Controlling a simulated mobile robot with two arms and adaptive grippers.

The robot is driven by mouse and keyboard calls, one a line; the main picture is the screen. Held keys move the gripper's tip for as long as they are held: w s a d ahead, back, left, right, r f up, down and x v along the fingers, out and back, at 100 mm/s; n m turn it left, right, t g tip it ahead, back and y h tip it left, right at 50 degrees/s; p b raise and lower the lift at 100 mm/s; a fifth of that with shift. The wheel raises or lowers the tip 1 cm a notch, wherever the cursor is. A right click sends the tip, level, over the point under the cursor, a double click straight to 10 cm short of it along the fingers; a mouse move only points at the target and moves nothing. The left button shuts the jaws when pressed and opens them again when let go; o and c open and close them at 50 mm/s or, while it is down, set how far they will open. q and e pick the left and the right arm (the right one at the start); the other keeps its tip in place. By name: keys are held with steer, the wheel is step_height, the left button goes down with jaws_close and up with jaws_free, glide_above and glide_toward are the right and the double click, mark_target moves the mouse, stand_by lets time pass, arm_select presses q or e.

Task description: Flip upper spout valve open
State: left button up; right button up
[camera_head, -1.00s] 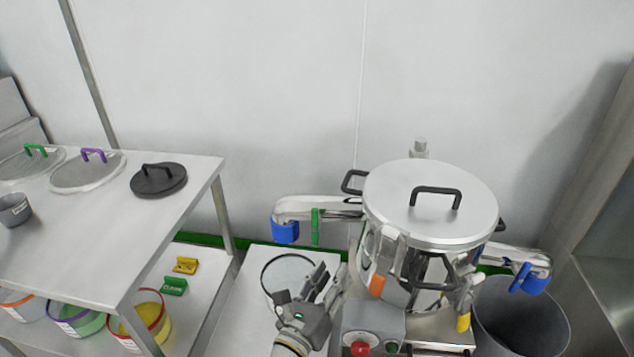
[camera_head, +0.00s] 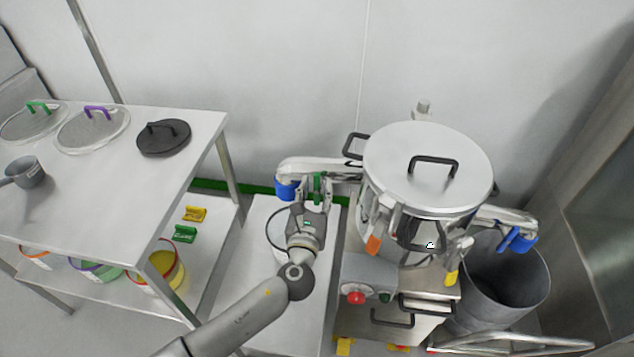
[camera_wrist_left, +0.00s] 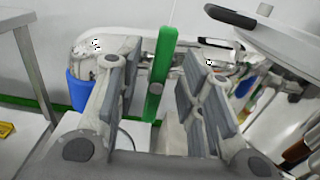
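A steel drum (camera_head: 385,215) with a flat lid stands at the right in the head view. A spout with a blue end (camera_head: 285,188) sticks out from its upper left side, with an upright green valve handle (camera_head: 317,184) on it. My left gripper (camera_head: 315,193) is at this handle. In the left wrist view, the green handle (camera_wrist_left: 160,72) stands between the two open fingers (camera_wrist_left: 166,88), with a gap on each side. The handle's lower end is partly hidden from the head view by the gripper. My right gripper is not in view.
A second spout with a blue handle (camera_head: 521,240) hangs over a grey bin (camera_head: 495,300) at the right. A control box with a red button (camera_head: 356,297) is below the drum. A steel shelf table (camera_head: 105,190) with lids is at the left.

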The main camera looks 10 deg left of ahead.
arm_select(q)
steer(key=shift+w, duration=1.05)
jaws_close()
